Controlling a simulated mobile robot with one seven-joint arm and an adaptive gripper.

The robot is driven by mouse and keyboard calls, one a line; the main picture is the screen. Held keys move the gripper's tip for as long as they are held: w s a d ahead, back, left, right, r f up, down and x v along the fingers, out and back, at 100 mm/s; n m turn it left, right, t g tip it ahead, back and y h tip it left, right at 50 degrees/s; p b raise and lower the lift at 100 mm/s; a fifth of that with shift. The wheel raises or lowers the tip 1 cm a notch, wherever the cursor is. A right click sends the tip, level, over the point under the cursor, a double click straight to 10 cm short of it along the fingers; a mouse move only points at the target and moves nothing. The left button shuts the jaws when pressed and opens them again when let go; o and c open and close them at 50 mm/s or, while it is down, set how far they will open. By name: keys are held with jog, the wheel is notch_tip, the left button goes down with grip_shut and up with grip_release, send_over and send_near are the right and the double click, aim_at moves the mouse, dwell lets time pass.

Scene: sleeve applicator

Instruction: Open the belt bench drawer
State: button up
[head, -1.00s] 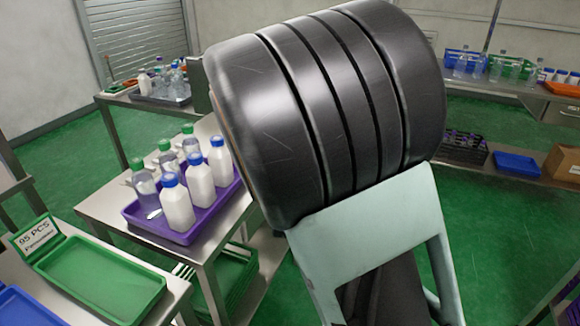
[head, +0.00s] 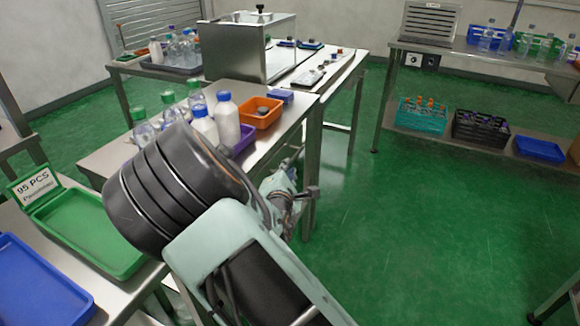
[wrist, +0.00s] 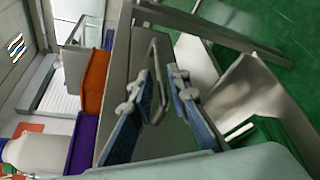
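The belt bench (head: 330,75) with its steel top stands ahead in the head view. In the wrist view, turned sideways, a grey drawer front (wrist: 180,138) lies beside the edge of a bench top. Its bar handle (wrist: 157,60) stands out from it. My gripper (wrist: 158,76) is open, its two blue-padded fingers apart, with the handle between them in the picture. I cannot tell whether either finger touches it. In the head view my gripper (head: 300,194) is beside the bench's right side, partly hidden by my arm. The drawer front is not clearly visible there.
Green trays (wrist: 268,135) sit on a lower shelf. The green floor to the right is open.

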jog(key=shift+b+x, duration=0.3)
jog(key=shift+x, duration=2)
grip_shut()
